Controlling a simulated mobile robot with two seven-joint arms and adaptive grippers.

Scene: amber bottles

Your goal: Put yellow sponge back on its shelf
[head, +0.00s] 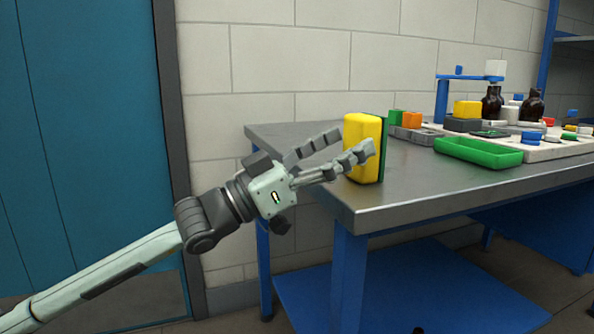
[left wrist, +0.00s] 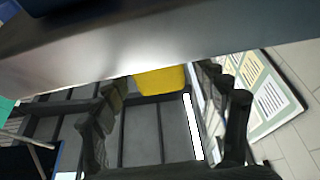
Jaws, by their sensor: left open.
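The yellow sponge (head: 360,160) with a green side stands upright at the near left part of the metal table, close to its edge. My left gripper (head: 350,143) is open, reaching in from the left at about the sponge's height. In the head view one finger crosses in front of the sponge and the other ends just left of it. In the left wrist view the yellow sponge (left wrist: 160,80) shows between and beyond the open fingers (left wrist: 165,93). I cannot tell whether a finger touches it. My right gripper is out of view.
The metal table (head: 420,190) holds a green tray (head: 480,153), dark amber bottles (head: 491,103), a blue stand (head: 442,100) and small coloured blocks. A blue-framed shelf (head: 575,39) stands at the far right. The tabletop right of the sponge is clear.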

